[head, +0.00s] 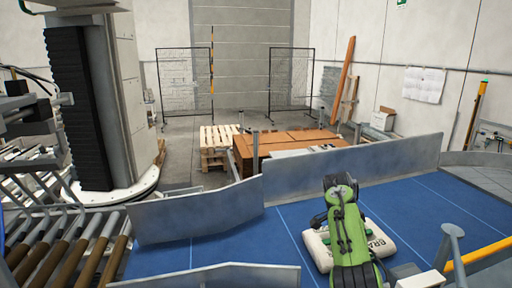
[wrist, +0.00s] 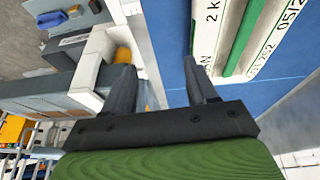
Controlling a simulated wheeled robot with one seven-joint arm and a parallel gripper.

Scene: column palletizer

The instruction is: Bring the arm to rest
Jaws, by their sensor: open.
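My green arm (head: 352,240) reaches over the blue conveyor surface (head: 285,228) in the head view; its gripper end is mostly hidden there. In the wrist view my gripper (wrist: 160,78) is open, with its two dark fingers apart and nothing held between them. A white sack with dark lettering (head: 380,240) lies on the blue surface under and beside my arm. In the wrist view the white sack with green stripes (wrist: 236,38) is at the upper right, close to the right finger; whether they touch cannot be told.
Grey metal guards (head: 352,168) border the blue surface. Brown rollers (head: 65,248) are at the lower left. A grey post (head: 452,245) and a yellow rail (head: 485,253) stand at the right. Beyond the guards are brown boxes (head: 300,139) and a wooden pallet (head: 216,140).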

